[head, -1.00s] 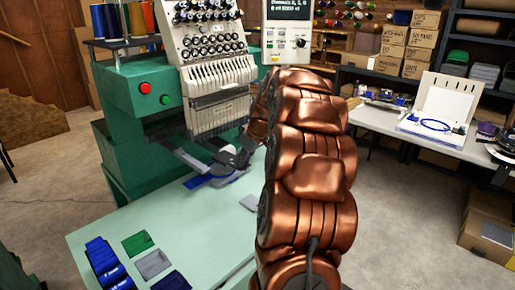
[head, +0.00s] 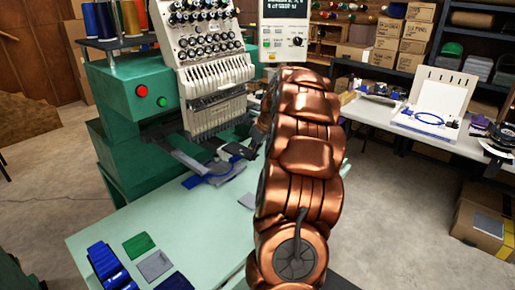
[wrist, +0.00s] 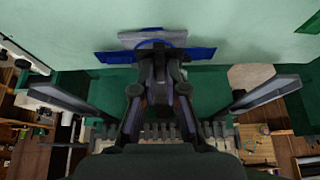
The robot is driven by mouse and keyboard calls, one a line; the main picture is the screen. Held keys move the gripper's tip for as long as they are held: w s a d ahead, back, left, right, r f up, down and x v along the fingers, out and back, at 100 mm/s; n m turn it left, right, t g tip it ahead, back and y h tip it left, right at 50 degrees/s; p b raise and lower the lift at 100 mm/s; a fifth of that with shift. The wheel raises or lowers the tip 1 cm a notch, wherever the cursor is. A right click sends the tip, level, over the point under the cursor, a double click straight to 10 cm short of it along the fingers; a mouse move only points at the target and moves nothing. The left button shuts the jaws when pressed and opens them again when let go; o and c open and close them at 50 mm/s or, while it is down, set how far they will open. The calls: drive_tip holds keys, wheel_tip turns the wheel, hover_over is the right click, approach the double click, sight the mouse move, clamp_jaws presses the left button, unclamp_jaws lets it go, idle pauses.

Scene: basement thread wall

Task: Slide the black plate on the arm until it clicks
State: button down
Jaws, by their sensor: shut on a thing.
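In the wrist view my gripper (wrist: 160,66) is shut, its fingers close together on a dark piece that looks like the black plate; the fingers hide most of it. Just beyond the fingertips lies a blue hoop (wrist: 195,54) with grey cloth (wrist: 150,38). Two dark grey bars, seemingly the machine's arms, show left (wrist: 68,97) and right (wrist: 265,92) of my gripper, apart from the fingers. I cannot tell whether plate and arm touch.
The green embroidery machine (head: 125,105) with its white needle head (head: 215,100) stands close behind my gripper. The pale green table (head: 110,237) holds blue, green and grey pieces at front left. A white side table (head: 455,140) stands right, with clear floor between.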

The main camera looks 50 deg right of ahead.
sight(230, 145)
drive_tip(key=shift+w+d+r+p, duration=0.1)
drive_tip(key=shift+w+p, duration=2.85)
drive_tip(key=shift+w, duration=1.2)
drive_tip(key=shift+w+f+b, duration=0.4)
drive_tip(key=shift+w+f, duration=0.05)
drive_tip(key=shift+w, duration=0.4)
drive_tip(key=shift+f+b, duration=0.15)
drive_tip(key=shift+b, duration=0.35)
drive_tip(key=shift+w, duration=0.6)
drive_tip(key=c, duration=1.1)
unclamp_jaws()
drive_tip(key=shift+c, duration=0.2)
